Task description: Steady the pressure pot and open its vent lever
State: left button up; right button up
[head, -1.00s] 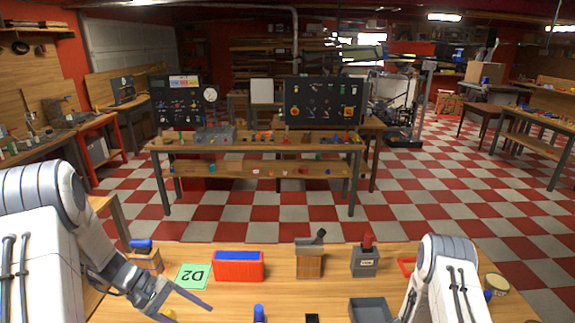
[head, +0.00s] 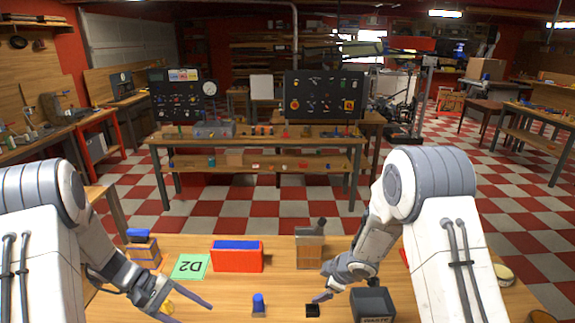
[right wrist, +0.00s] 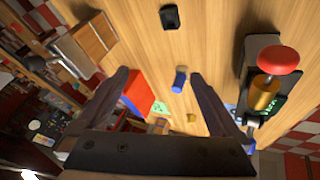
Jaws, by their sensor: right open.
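No thing is clearly identifiable as the pressure pot. In the right wrist view, a device with a red knob (right wrist: 278,60) on a brass-coloured cylinder (right wrist: 264,93) stands on a dark base at the right, outside the fingers. It is not visible in the head view. No vent lever is clearly distinguishable on it. My right gripper (head: 325,296) is open and empty, low near a small black block (head: 313,311); its spread fingers also show in the right wrist view (right wrist: 160,74). My left gripper (head: 192,314) has its fingers apart, with nothing seen between them, at the front left.
A grey waste bin (head: 373,304) is beside my right arm.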

jog(key=s+a+r+m+h+b, duration=0.2)
jog(key=s+r+m+h+b, duration=0.15)
jog(key=s+r, duration=0.4)
pick_arm(q)
notch_tip(320, 180, down, 6)
jog(key=f+b, duration=0.1)
jog(key=b, duration=0.2)
jog(key=s+d+r+m+g+y, duration=0.3)
jog(key=s+d+r+m+y, duration=0.35)
jog(key=d, duration=0.65)
jog(key=s+d+r+m+t+y, duration=0.1)
jog(key=s+d+r+m, duration=0.1)
jog(key=s+r+m, duration=0.2)
jog(key=s+d+r+m+t+y, duration=0.1)
jog(key=s+d+r+m+t, duration=0.1)
jog(key=s+m, duration=0.4)
jog(key=s+r, duration=0.1)
jog(key=s, duration=0.3)
jog(key=shift+s+r, duration=0.3)
jog(key=shift+r, duration=0.1)
pick_arm(e)
jog(key=s+a+r+m+g, duration=0.1)
jog(key=s+r+g, duration=0.1)
jog(key=s, duration=1.1)
jog(key=s+a+r+m+g+y, duration=0.1)
jog(key=s+a+r+m+g, duration=0.1)
jog(key=s, duration=1.1)
jog(key=shift+s+g, duration=0.25)
jog(key=shift+g, duration=0.35)
